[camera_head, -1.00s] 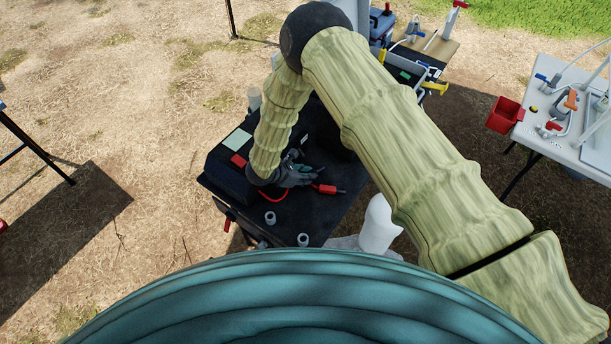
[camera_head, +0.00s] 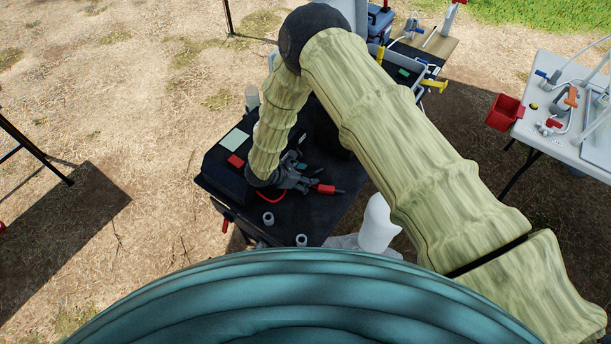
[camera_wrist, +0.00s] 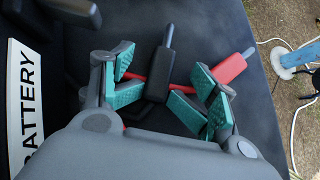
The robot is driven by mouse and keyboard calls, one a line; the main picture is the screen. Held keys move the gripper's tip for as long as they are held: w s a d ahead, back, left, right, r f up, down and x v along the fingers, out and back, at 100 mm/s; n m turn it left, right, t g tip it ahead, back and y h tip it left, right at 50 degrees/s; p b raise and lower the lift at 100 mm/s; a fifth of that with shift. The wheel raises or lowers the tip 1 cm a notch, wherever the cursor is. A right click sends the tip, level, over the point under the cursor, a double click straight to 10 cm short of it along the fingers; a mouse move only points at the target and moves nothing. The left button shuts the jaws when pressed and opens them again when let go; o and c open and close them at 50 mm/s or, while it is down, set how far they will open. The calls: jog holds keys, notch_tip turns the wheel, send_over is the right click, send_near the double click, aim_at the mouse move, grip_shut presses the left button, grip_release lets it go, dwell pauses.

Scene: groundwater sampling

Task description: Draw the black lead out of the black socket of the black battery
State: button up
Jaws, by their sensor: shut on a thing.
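My gripper (camera_head: 297,181) is low over the black table. In the wrist view its green-padded fingers (camera_wrist: 158,92) are shut on the black lead's plug (camera_wrist: 160,72), around its near end. The plug's grey metal pin (camera_wrist: 169,36) is bare and points away, clear of any socket. The black battery (camera_head: 221,186) lies left of my gripper, partly behind my arm; its white BATTERY label (camera_wrist: 26,110) shows at the wrist view's left. I cannot make out the black socket.
A red plug (camera_head: 327,189) lies just right of my gripper; it also shows in the wrist view (camera_wrist: 230,68). Its red cable passes behind the black plug. Two small grey cylinders (camera_head: 268,219) stand near the table's front. The right part of the tabletop (camera_head: 345,172) is free.

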jog(key=shift+s+a+f, duration=0.3)
jog(key=shift+s+f, duration=0.05)
jog(key=shift+s, duration=0.2)
jog(key=shift+w+r+v, duration=0.15)
jog(key=shift+v, duration=1.15)
jog(key=shift+w+r+v, duration=0.1)
jog(key=shift+w+v, duration=0.05)
jog(key=shift+v, duration=1.15)
jog(key=shift+w+r+v, duration=0.15)
jog(key=shift+w+v, duration=0.05)
jog(key=shift+v, duration=1.1)
jog(key=shift+d, duration=0.15)
